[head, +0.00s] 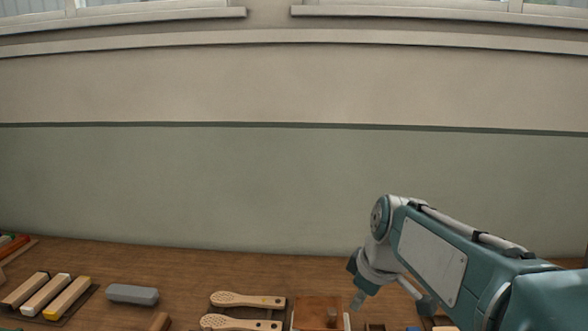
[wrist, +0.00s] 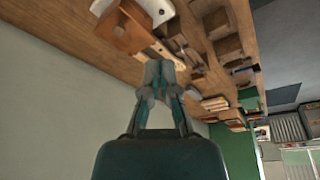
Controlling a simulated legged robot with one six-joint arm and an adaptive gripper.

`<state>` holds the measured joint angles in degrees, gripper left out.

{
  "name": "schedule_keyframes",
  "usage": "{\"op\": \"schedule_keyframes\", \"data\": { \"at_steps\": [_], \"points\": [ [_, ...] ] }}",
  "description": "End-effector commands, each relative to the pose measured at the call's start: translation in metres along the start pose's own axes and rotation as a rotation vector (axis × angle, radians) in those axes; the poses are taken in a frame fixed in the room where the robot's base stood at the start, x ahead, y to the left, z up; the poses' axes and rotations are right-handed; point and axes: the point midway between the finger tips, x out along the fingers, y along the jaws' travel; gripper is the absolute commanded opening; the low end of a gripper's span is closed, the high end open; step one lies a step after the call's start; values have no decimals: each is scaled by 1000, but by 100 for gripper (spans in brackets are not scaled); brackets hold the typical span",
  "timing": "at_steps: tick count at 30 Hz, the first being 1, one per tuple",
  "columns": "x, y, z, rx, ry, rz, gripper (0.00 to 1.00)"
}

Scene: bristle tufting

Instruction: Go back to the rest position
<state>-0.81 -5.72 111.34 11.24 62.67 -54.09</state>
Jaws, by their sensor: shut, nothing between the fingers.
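My gripper (wrist: 160,66) shows in the wrist view with its fingers together and nothing between them. In the head view my gripper (head: 358,300) points down above the wooden bench (head: 190,262), just right of a reddish-brown wooden box (head: 316,303). Its tip is small there, and I cannot tell its exact height above the bench. Two wooden brush bodies with holes, one farther back (head: 248,300) and one nearer (head: 240,322), lie left of the box. The nearer one is cut off by the frame's bottom edge.
A grey block (head: 132,294) and a dark tray (head: 84,297) with three coloured-end bars lie to the left. The wall (head: 180,190) rises behind the bench. The wrist view shows several wooden pieces along the tilted bench (wrist: 65,35) and a green panel (wrist: 230,148).

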Motion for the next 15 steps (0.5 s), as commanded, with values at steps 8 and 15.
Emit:
{"op": "schedule_keyframes", "data": {
  "at_steps": [8, 15],
  "points": [
    [-25, -52, 64, 383, 51, 149, 0],
    [-24, -90, 115, 694, 138, 251, 0]
  ]
}}
